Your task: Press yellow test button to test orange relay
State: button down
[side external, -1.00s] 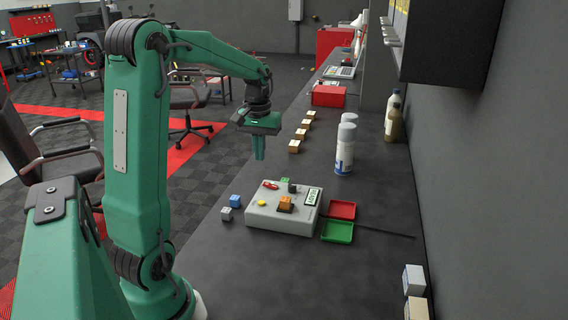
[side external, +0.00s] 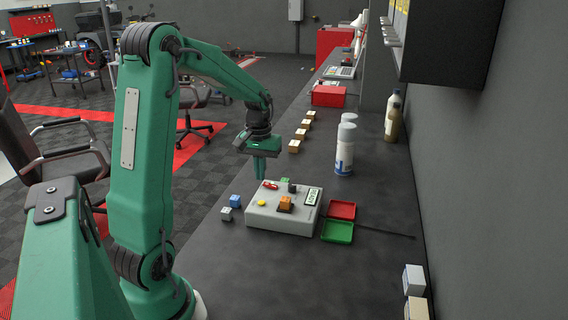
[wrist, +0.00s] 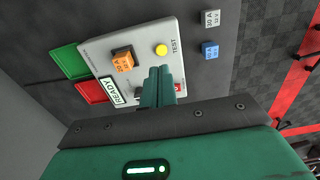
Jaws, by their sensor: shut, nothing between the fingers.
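The grey tester box (side external: 283,222) sits on the dark bench. The yellow test button (side external: 262,203) is on its top near the left edge; it also shows in the wrist view (wrist: 161,50), beside the word TEST. The orange relay (side external: 285,202) sits in a dark socket on the box top, and also in the wrist view (wrist: 123,62). A display on the box reads READY (wrist: 108,91). My gripper (side external: 260,178) is shut and empty, pointing down above the box's far left part. In the wrist view its fingertips (wrist: 160,70) appear just short of the yellow button, apart from it.
A blue relay (side external: 235,201) and a grey relay (side external: 226,214) lie left of the box. A red tray (side external: 341,210) and a green tray (side external: 337,232) lie to its right. Spray cans (side external: 345,150) and several tan blocks (side external: 300,134) stand farther back.

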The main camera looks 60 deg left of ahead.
aim_at(261, 203)
jog(key=shift+f, duration=3.95)
jog(key=shift+s+d+f, duration=0.1)
jog(key=shift+f, duration=0.95)
notch_tip(261, 203, up, 15)
jog(key=shift+w+a, duration=0.2)
jog(key=shift+w, duration=0.05)
